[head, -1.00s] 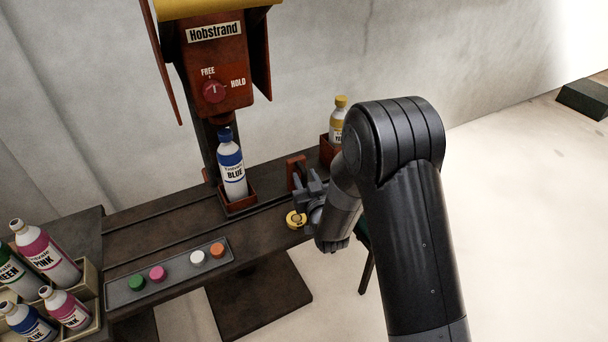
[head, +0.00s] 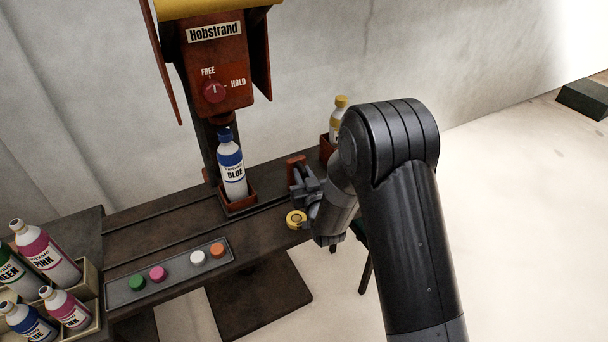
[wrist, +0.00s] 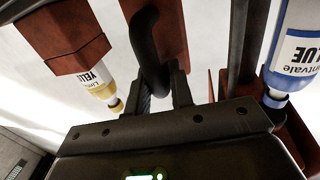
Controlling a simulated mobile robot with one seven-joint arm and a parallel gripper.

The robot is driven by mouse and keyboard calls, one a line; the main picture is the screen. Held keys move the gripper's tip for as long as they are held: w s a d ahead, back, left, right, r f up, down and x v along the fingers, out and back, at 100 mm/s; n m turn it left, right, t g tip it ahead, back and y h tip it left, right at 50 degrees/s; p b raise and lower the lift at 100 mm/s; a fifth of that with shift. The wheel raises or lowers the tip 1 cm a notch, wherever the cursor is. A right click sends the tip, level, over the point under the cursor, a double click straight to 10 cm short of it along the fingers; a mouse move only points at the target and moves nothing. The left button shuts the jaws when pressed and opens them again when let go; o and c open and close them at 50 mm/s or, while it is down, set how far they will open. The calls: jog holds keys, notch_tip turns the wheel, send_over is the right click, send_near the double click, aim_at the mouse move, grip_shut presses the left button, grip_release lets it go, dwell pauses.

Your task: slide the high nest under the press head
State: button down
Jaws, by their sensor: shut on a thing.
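Under the rust-red press head (head: 216,60) a blue-capped bottle labelled BLUE (head: 232,170) stands upright in a red nest (head: 240,204). A second red nest (head: 326,150) farther right holds a yellow-capped bottle (head: 337,122), partly hidden by my arm. I cannot tell for sure which nest is the high one. Between them stands a red upright plate (head: 296,161) with a black curved handle (wrist: 147,45). My gripper (head: 303,182) is shut on that handle; in the wrist view its fingers (wrist: 161,92) are around it.
The nests are along a dark bench with a rail groove (head: 170,222). Boxed bottles (head: 45,255) stand left. The dial (head: 214,91) appears turned to FREE.

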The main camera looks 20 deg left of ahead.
jog(key=shift+w+d, duration=0.1)
jog(key=shift+d, duration=0.1)
jog(key=s+a, duration=2.5)
jog(key=a, duration=0.1)
jog(key=shift+s, duration=0.35)
jog(key=shift+r, duration=0.15)
jog(key=c, duration=1.4)
grip_release()
jog(key=shift+s, duration=0.1)
jog(key=v, duration=1)
jog(key=shift+s+d, duration=0.25)
jog(key=shift+s, duration=0.05)
